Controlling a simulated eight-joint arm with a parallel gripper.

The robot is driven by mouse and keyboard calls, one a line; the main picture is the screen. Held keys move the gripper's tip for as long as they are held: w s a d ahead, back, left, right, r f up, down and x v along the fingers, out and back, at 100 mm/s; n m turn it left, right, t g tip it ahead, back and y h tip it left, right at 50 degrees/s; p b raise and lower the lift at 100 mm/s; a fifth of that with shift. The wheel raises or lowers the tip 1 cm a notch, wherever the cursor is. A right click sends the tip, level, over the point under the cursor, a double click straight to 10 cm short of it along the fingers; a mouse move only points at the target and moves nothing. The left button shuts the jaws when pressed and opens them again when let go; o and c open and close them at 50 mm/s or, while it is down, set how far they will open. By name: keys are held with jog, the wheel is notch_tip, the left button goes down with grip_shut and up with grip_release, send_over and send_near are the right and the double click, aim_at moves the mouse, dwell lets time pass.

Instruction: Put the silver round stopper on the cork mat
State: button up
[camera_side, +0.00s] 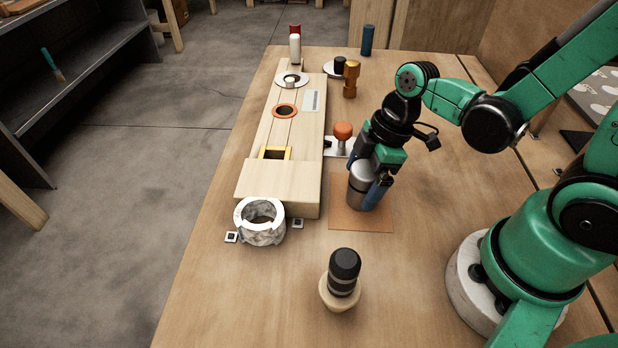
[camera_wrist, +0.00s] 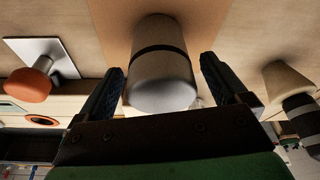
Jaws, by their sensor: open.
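The silver round stopper (camera_side: 358,188) stands upright on the cork mat (camera_side: 345,219), a flat brown square on the table. In the wrist view the stopper (camera_wrist: 164,70) is a silver cylinder with a dark band, and the mat (camera_wrist: 112,22) spreads behind it. My gripper (camera_side: 370,186) is at the stopper, fingers pointing down around it. In the wrist view my gripper (camera_wrist: 160,85) has its fingers apart on both sides of the stopper, with a visible gap on each side. The stopper's far side is hidden.
A wooden box (camera_side: 278,181) with cutouts stands left of the mat. An orange-topped knob (camera_side: 343,131) on a white plate is just behind the mat. A white marbled ring (camera_side: 260,236) and a black-topped stopper on a wooden base (camera_side: 341,297) are nearer the front.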

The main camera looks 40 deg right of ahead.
notch_tip(320, 180, up, 11)
jog(key=w+d+m+t+h, duration=0.2)
jog(key=m+t, duration=0.3)
jog(key=m, duration=0.7)
jog(key=shift+w+d+t+h, duration=0.15)
jog(key=shift+d+t+h, duration=0.15)
jog(key=shift+d+h, duration=0.1)
